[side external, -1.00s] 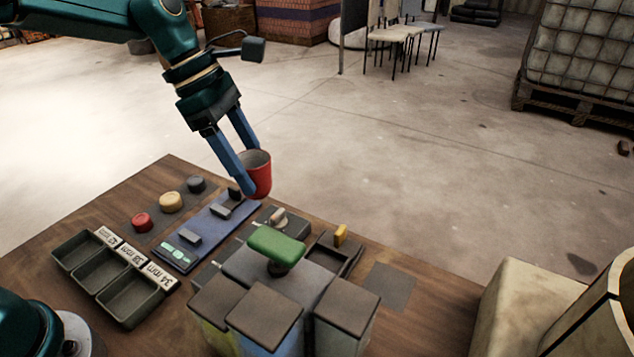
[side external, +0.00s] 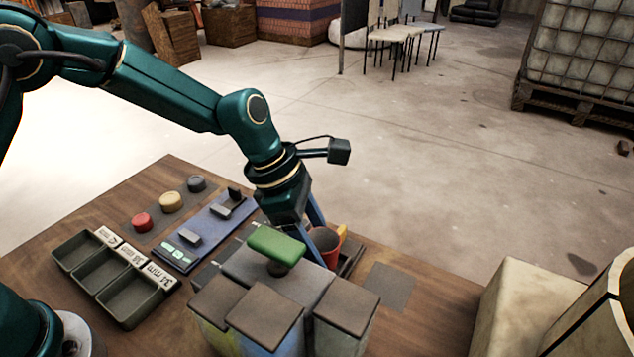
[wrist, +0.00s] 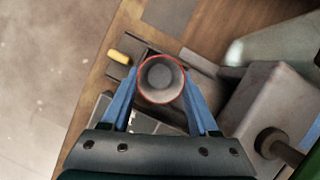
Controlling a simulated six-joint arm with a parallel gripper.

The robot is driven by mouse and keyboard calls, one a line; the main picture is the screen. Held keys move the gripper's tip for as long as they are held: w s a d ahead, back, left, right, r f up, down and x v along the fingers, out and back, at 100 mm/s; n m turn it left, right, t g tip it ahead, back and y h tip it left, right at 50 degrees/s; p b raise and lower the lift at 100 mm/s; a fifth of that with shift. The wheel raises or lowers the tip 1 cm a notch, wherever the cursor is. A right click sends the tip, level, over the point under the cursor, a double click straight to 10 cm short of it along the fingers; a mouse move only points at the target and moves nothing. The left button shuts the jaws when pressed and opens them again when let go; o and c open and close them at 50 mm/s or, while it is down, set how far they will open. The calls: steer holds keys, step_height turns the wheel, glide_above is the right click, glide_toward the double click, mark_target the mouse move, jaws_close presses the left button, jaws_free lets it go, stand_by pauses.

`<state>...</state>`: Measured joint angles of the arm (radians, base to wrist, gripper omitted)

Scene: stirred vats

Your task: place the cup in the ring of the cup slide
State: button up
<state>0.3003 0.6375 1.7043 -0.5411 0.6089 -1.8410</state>
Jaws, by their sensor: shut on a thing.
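My gripper (side external: 322,250) is shut on the red cup (side external: 326,239), which is upright with its mouth up. In the wrist view the cup (wrist: 160,78) sits between the two blue fingers (wrist: 160,92), and its grey inside is visible. The cup is over or in the dark tray-like cup slide (side external: 352,257), which has a yellow knob (side external: 342,231); the slide (wrist: 140,48) also shows around the cup in the wrist view. The ring is hidden, and I cannot tell whether the cup's base is inside it or above it.
A grey housing with a green handle (side external: 276,242) and several lidded boxes (side external: 265,318) stand close in front of the cup. Labelled bins (side external: 130,298), round buttons (side external: 170,202) and a blue panel (side external: 208,232) lie left. A flat grey square (side external: 390,287) lies right on the wooden table.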

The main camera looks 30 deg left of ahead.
steer(key=shift+f, duration=0.4)
steer(key=shift+f, duration=0.1)
steer(key=o, duration=1)
steer(key=shift+o, duration=0.2)
steer(key=v, duration=1.1)
steer(key=s+a+r+m+t+y, duration=0.1)
steer(key=s+a+m+t+y, duration=0.1)
steer(key=s+a+m, duration=0.4)
steer(key=s+a+r+m+t+y, duration=0.1)
steer(key=s+a+m, duration=0.5)
steer(key=m, duration=1)
steer(key=shift+s+a+t+y, duration=0.35)
steer(key=shift+s+y, duration=0.25)
steer(key=shift+s, duration=1.15)
